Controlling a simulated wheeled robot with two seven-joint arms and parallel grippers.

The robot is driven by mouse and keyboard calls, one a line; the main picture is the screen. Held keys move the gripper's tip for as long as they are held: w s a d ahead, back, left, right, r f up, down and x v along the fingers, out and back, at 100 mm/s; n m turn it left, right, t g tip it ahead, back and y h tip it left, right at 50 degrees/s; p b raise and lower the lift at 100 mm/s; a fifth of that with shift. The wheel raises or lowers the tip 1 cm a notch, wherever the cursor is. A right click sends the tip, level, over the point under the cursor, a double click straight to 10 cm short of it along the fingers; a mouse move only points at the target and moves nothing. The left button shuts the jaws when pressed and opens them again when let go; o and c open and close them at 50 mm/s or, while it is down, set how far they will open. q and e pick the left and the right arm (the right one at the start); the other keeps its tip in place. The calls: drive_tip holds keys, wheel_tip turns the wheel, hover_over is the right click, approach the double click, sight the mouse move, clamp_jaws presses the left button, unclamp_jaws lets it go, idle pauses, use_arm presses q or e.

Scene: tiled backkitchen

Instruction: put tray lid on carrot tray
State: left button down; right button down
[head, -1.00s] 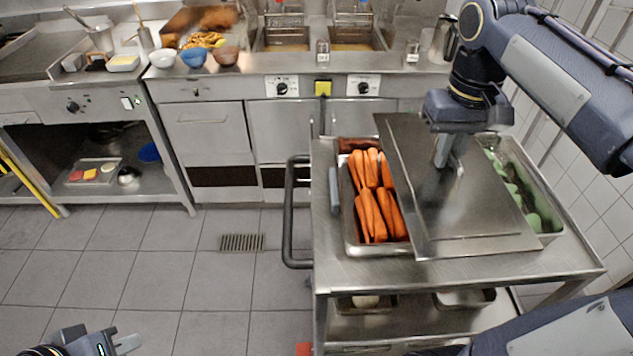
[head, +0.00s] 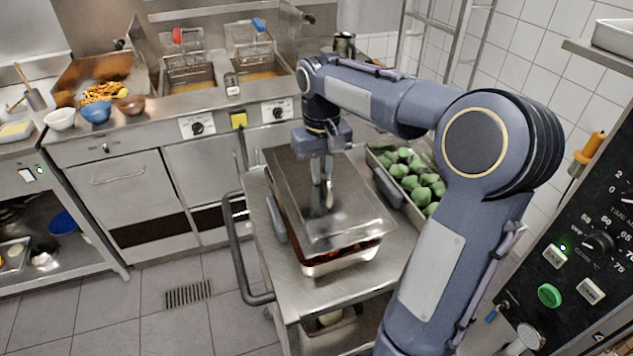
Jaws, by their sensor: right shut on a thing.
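The steel tray lid (head: 357,222) lies flat over the carrot tray (head: 343,264) on the steel cart, roughly lined up with it. My right gripper (head: 327,190) is shut on the lid, at the middle of its top. A dark orange strip of the carrots (head: 352,252) shows between the lid's front edge and the tray's front rim. I cannot tell whether the lid touches the rim. Most of the carrots are hidden under the lid. My left gripper is out of view.
A tray of green vegetables (head: 418,178) stands to the right on the cart (head: 300,303), uncovered, partly behind my right arm. The counter with fryers (head: 195,75) is behind the cart. A control panel (head: 580,262) stands at right. Floor is clear at left.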

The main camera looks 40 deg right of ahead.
sight(317, 187)
drive_tip(key=shift+w+f, duration=0.55)
drive_tip(key=shift+f, duration=0.05)
drive_tip(key=f, duration=0.3)
drive_tip(key=shift+w+d+f, duration=0.1)
drive_tip(key=shift+w+d, duration=0.05)
drive_tip(key=shift+w, duration=0.2)
drive_tip(key=shift+f, duration=0.35)
drive_tip(key=shift+f, duration=0.1)
drive_tip(key=shift+f, duration=0.3)
drive_tip(key=c, duration=1.5)
unclamp_jaws()
drive_tip(key=shift+r, duration=0.1)
